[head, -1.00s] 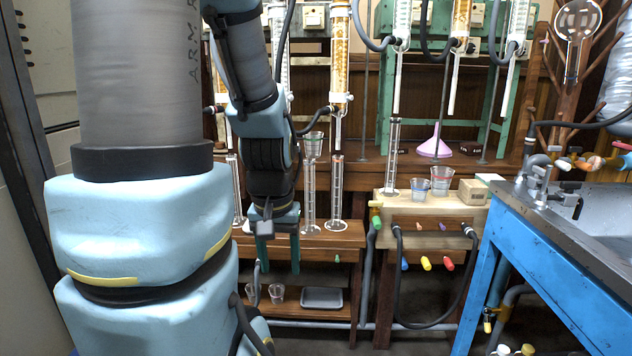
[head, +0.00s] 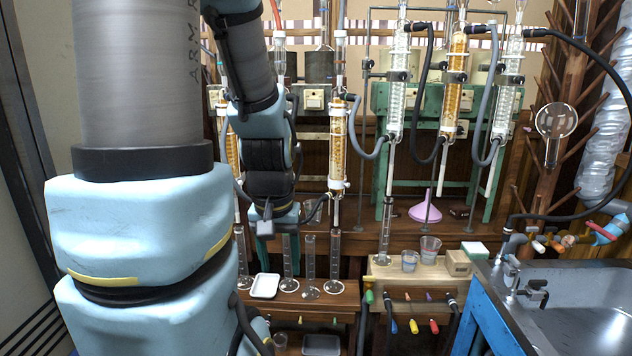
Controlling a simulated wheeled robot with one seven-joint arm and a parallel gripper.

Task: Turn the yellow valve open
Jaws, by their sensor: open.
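A metal sink (head: 580,290) on a blue frame is at the right. Beakers (head: 410,261) and a glass cylinder (head: 384,235) stand on the box. A black hose hangs at the box's right side.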

